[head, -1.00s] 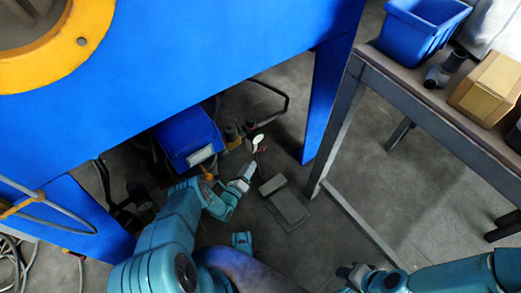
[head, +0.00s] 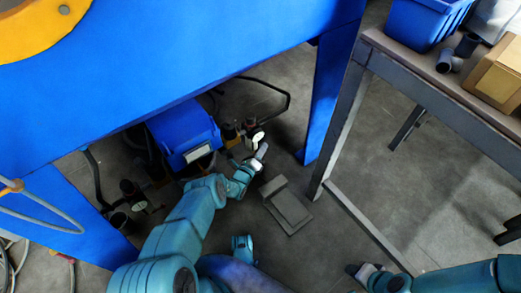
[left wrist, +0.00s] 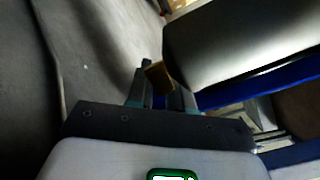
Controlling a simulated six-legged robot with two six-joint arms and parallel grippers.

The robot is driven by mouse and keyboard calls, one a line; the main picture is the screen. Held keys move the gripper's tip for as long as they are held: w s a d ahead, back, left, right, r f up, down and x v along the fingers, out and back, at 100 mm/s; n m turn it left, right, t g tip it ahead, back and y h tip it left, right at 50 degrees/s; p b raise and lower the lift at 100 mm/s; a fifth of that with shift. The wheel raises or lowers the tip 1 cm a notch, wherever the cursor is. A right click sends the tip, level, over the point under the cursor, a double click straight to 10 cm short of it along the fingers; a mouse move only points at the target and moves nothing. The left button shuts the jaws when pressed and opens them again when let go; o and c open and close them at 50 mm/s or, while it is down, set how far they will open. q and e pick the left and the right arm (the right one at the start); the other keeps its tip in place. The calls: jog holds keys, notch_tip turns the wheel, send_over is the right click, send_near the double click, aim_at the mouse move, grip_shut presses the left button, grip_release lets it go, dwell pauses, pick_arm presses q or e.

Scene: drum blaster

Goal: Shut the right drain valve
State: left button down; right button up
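The left gripper (head: 262,152) is under the blue machine, close to a white-faced gauge (head: 254,138) on the pipework. The right drain valve's handle cannot be made out; the gripper and wrist cover part of that spot. In the left wrist view the left gripper's fingers (left wrist: 160,93) stand apart with a small brown-yellow piece (left wrist: 158,74) at their tips. I cannot tell whether they press on it or what it belongs to. The right gripper (head: 362,271) is low at the bottom right, away from the pipework, its opening unclear.
A blue box (head: 184,132) stands under the machine left of the gauge. The machine's blue leg (head: 329,95) and a workbench (head: 350,115) are on the right. A flat grey block (head: 287,207) lies on the floor. A black bent tube (head: 285,93) runs behind.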

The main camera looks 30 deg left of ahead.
pick_arm(q)
jog(key=shift+f+t+b, duration=0.1)
jog(key=shift+t+b, duration=0.2)
jog(key=shift+b, duration=0.15)
jog(key=shift+r+n+t, duration=0.25)
jog(key=shift+n+t, duration=0.05)
jog(key=c, duration=1.1)
grip_release()
jog(key=shift+r, duration=0.1)
